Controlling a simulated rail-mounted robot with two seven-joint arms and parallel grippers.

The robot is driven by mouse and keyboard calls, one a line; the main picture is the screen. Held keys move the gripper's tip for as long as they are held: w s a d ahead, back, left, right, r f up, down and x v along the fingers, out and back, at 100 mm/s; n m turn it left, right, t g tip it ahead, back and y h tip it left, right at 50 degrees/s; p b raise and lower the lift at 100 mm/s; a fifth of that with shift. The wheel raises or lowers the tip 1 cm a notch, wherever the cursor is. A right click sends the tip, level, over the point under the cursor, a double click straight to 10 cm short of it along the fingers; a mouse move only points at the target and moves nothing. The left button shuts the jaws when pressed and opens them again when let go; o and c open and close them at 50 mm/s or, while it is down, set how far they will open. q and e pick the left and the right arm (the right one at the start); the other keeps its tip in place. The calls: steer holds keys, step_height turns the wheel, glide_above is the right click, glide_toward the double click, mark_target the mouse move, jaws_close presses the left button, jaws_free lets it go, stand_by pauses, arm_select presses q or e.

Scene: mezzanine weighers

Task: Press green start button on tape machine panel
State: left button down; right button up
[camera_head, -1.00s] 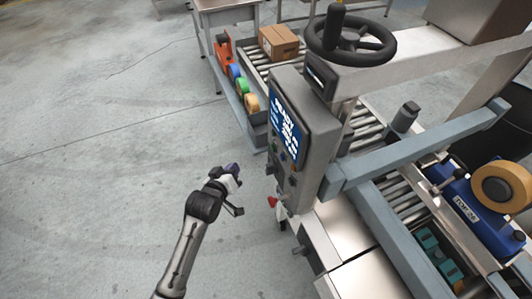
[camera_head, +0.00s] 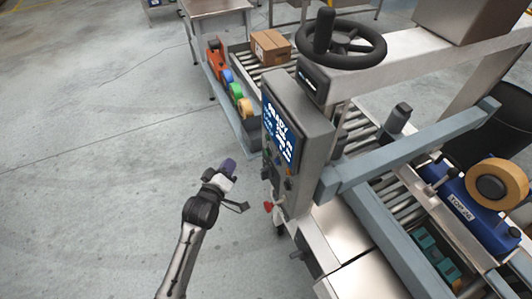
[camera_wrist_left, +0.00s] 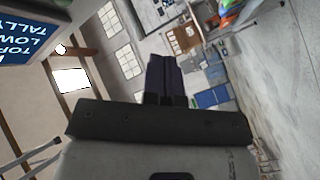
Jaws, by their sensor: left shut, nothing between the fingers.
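The tape machine panel (camera_head: 312,122) is a grey box with a lit blue screen (camera_head: 281,133) on its left-hand face. Small buttons and knobs (camera_head: 276,176) sit below the screen; they are seen at a steep angle, and I cannot clearly make out the green start button. My left gripper (camera_head: 229,165) is shut and empty, to the left of the panel's lower part and apart from it. In the left wrist view its dark fingers (camera_wrist_left: 165,78) are together, and part of the screen (camera_wrist_left: 28,30) shows at upper left. My right gripper is out of view.
A black handwheel (camera_head: 340,42) stands above the panel. A red knob (camera_head: 268,206) sticks out low beside it. Tape rolls (camera_head: 236,92) and a cardboard box (camera_head: 270,46) are behind, near the conveyor. The floor at left is clear.

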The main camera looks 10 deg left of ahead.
mark_target(267, 153)
arm_select(q)
steer(key=w+d+b, duration=0.2)
steer(key=w+d, duration=0.3)
steer(key=d, duration=0.1)
steer(key=shift+d, duration=0.25)
stand_by(0.8)
stand_by(0.8)
steer(key=shift+w+d, duration=0.1)
steer(key=shift+w, duration=0.05)
stand_by(0.5)
steer(key=shift+w+d, duration=0.2)
steer(key=shift+d, duration=0.05)
stand_by(0.6)
